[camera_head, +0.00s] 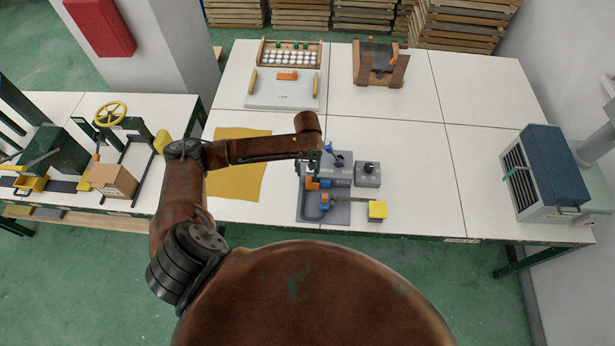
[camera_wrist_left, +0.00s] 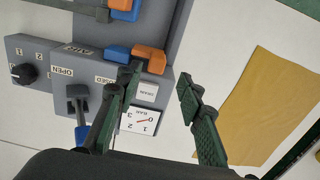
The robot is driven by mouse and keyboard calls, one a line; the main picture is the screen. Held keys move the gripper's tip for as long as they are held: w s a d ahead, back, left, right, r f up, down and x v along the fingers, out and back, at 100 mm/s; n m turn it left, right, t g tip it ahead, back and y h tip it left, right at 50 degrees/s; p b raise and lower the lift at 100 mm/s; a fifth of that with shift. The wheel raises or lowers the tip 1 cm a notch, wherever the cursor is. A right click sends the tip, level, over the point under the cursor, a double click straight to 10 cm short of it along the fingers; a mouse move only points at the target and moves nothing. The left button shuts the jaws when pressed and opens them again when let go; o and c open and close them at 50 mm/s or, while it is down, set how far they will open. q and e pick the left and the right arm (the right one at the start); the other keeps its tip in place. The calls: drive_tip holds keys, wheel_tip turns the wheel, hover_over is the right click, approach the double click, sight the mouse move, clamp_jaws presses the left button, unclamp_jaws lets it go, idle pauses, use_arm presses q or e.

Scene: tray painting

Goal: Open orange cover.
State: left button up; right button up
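An orange cover (camera_wrist_left: 150,58) sits on the edge of a grey control panel in the left wrist view, beside a blue part (camera_wrist_left: 117,53). In the head view the orange cover (camera_head: 312,184) is just below my left gripper (camera_head: 313,168). In the left wrist view my left gripper (camera_wrist_left: 160,86) is open, with nothing between its fingers. One fingertip overlaps the edge of the orange and blue parts; I cannot tell whether it touches. A second orange piece (camera_wrist_left: 122,4) shows at the top edge. My right gripper is out of view.
The panel has a gauge (camera_wrist_left: 140,120), a blue-ended lever (camera_wrist_left: 79,110) and a separate knob box (camera_head: 368,174). A yellow block (camera_head: 377,210) stands to the right, and a yellow cloth (camera_head: 238,165) lies to the left.

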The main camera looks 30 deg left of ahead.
use_arm(q)
wheel_tip(320, 180, up, 6)
drive_tip(key=shift+f, duration=0.1)
idle(0.6)
drive_tip(key=s+d+f+m+t+h, duration=0.3)
drive_tip(key=s+d+f+m, duration=0.35)
drive_tip(key=s+d, duration=0.5)
drive_tip(key=s+a+y, duration=0.4)
drive_tip(key=s+a, duration=1)
drive_tip(key=s, duration=0.2)
wheel_tip(320, 180, down, 34)
drive_tip(key=s+d+b, duration=0.1)
drive_tip(key=s+b, duration=0.1)
drive_tip(key=b, duration=0.3)
drive_tip(key=s+f+g+b, duration=0.2)
drive_tip(key=s+f+b, duration=0.2)
drive_tip(key=s+f, duration=1.5)
wheel_tip(320, 180, down, 3)
drive_tip(key=shift+d+f+h, duration=0.1)
drive_tip(key=shift+d+h, duration=0.15)
drive_tip(key=shift+h, duration=0.15)
